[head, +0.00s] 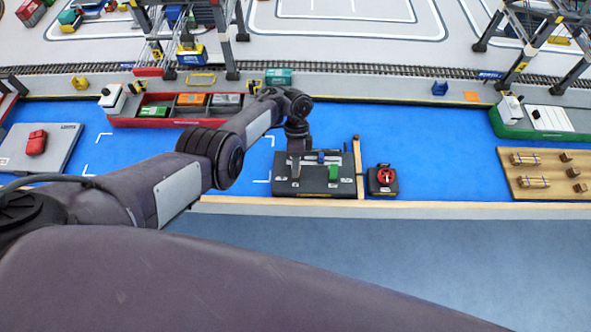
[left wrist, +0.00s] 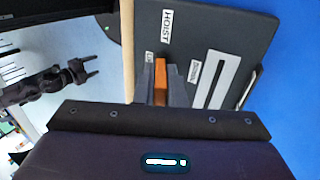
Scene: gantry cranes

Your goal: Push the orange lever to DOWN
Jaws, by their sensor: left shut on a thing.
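The orange lever (left wrist: 160,82) shows in the left wrist view between the two grey fingers of my left gripper (left wrist: 163,84), which is shut on it. In the head view my left gripper (head: 295,170) points down over the left part of the dark control panel (head: 312,189) and hides the lever. The panel (left wrist: 250,35) carries a HOIST label (left wrist: 166,26) and smaller labels too small to read. My right gripper (left wrist: 88,70) shows in the left wrist view, away from the panel, with its fingers apart.
A green lever (head: 333,172) and a blue one (head: 321,156) stand on the same panel. A wooden strip (head: 357,165) runs along its right side, with a red knob box (head: 383,181) beyond.

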